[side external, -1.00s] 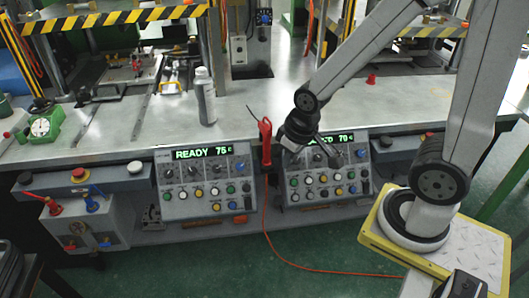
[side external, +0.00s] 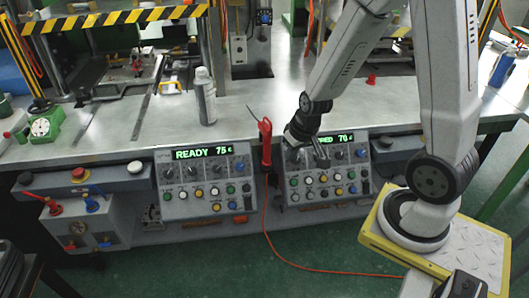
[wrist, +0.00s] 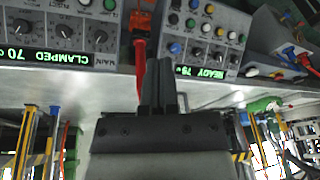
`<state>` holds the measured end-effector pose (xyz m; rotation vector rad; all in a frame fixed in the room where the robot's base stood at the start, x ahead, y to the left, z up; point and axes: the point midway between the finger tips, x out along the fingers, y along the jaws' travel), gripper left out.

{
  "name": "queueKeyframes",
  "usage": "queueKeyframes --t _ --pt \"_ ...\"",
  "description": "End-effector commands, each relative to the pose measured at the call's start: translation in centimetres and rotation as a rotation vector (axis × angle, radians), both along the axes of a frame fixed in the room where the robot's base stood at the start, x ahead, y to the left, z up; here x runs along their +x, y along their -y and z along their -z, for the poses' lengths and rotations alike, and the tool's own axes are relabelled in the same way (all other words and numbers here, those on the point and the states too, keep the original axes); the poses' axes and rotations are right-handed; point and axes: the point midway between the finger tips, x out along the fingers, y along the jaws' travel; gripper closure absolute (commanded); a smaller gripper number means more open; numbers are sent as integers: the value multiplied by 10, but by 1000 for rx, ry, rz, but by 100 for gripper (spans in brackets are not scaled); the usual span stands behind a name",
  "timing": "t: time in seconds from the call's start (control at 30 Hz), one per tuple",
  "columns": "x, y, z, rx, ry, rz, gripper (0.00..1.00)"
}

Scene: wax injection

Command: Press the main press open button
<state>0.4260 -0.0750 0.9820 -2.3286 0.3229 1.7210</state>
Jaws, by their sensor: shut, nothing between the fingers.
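The main press control panel (side external: 299,182) is the right of two grey panels on the table front. It has dark knobs above rows of coloured buttons. Its green display (wrist: 48,57) reads CLAMPED 70 in the upside-down wrist view, with MAIN printed beside it. The button labels are too small to read, so I cannot tell which one is open. My gripper (side external: 321,158) is in front of this panel's upper part and hides some of the display and knobs. In the wrist view my gripper (wrist: 160,68) is shut and empty, clear of the buttons.
A second panel (side external: 205,181) to the left shows READY 75. A red-handled tool (side external: 265,140) hangs between the panels, close to my gripper, with an orange cable running down. A spray can (side external: 205,97) stands on the steel table (side external: 170,112). A grey box (side external: 83,224) sits lower left.

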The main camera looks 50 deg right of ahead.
Motion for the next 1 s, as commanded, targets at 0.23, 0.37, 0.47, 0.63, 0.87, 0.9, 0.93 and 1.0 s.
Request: queueKeyframes --t 0.23,0.37,0.47,0.63,0.87,0.9,0.93,1.0 --pt "-2 55 35 -28 11 194 100" --pt "-9 85 53 -56 8 291 100" --pt "-19 107 68 -81 -1 367 100" --pt "-42 143 93 -132 -31 496 100" --pt "-88 184 128 -211 -102 666 100" --pt "-97 190 134 -224 -118 694 100" --pt "-104 194 138 -234 -131 713 100" --pt "-119 202 147 -256 -159 756 100"
